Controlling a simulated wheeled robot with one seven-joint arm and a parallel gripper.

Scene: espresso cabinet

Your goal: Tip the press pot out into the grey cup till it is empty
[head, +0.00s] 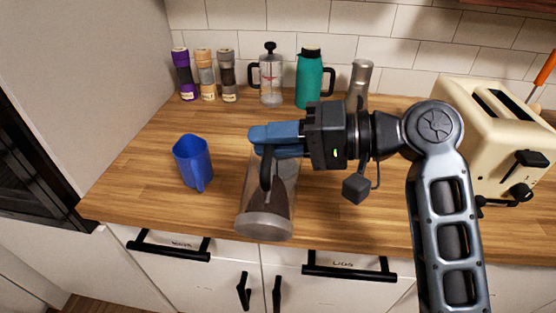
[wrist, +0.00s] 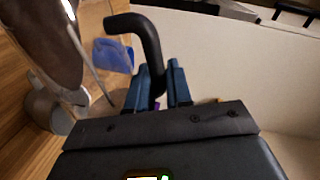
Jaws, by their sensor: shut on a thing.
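My gripper (head: 262,140), with blue fingers, is shut on the black handle of a clear press pot (head: 265,226) and holds it over the counter. The pot is tilted, its round base turned towards the front. Dark brown shows inside; how much is left cannot be told. No plunger shows on it. In the wrist view the pot (wrist: 45,35) fills the top left, and its black handle (wrist: 140,25) runs between the fingers (wrist: 155,92). A grey cup (wrist: 45,110) shows beside the pot there; in the head view it is hidden. Whether liquid is flowing is unclear.
A blue jug (head: 193,163) stands to the left. Along the back wall are several mills (head: 205,77), a plunger pot (head: 270,82), a teal flask (head: 309,80) and a grey bottle (head: 361,78). A cream toaster (head: 490,120) stands on the right.

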